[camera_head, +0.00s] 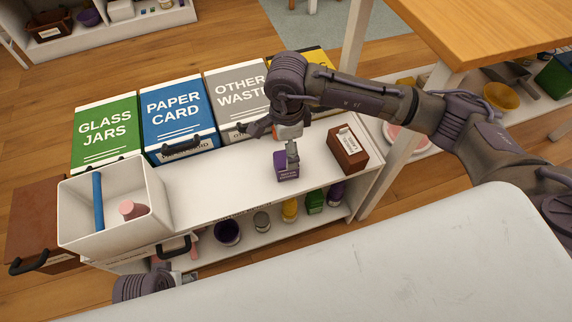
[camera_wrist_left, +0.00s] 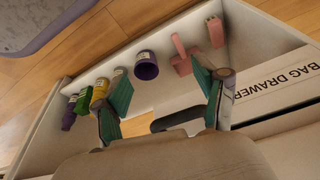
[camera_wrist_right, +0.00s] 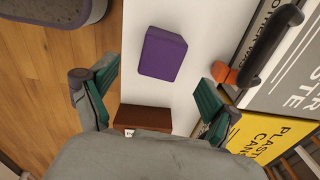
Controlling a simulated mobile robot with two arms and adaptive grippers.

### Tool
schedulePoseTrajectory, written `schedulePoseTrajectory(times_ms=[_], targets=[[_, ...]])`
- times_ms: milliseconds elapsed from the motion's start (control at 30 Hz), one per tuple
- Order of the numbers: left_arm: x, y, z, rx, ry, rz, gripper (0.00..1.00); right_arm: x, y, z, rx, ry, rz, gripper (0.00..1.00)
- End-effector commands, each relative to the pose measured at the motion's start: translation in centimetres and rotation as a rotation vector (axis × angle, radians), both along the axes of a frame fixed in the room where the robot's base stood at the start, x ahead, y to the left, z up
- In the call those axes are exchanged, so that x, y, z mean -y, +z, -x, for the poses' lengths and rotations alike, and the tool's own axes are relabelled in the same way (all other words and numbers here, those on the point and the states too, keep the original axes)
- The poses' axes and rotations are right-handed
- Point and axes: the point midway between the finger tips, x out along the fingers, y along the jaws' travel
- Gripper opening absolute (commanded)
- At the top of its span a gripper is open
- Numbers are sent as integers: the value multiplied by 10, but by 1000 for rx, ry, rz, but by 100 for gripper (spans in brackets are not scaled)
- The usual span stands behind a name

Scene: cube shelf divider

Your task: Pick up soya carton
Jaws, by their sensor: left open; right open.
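A purple carton (camera_head: 287,171) stands on the white shelf top; its label is too small to read, so I cannot confirm it is the soya carton. It also shows in the right wrist view (camera_wrist_right: 162,54), beyond the fingertips. A brown box (camera_head: 348,150) with a white label stands to its right, and shows in the right wrist view (camera_wrist_right: 143,118) between the fingers. My right gripper (camera_head: 276,142) is open and empty, above and beside the purple carton. My left gripper (camera_wrist_left: 162,85) is open and empty, low in front of the shelf's lower compartment.
A white bin (camera_head: 157,225) with a blue roll and a pink item stands at the left of the shelf top. Labelled waste bins (camera_head: 177,115) line the back. Jars (camera_head: 262,221) and other items stand on the lower shelf. The middle of the shelf top is clear.

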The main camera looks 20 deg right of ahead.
Motion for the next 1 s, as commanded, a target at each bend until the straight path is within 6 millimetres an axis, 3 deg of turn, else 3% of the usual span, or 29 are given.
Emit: schedulePoseTrajectory(times_ms=[300, 633, 1000], targets=[[-1, 22, 2, 12, 2, 1, 71, -2, -44, -1, -4, -1, 0, 88], [-1, 29, 3, 13, 2, 0, 71, -2, -52, -2, -1, 0, 0, 88], [-1, 28, 3, 14, 3, 0, 71, -1, -51, -2, -1, 0, 0, 28]])
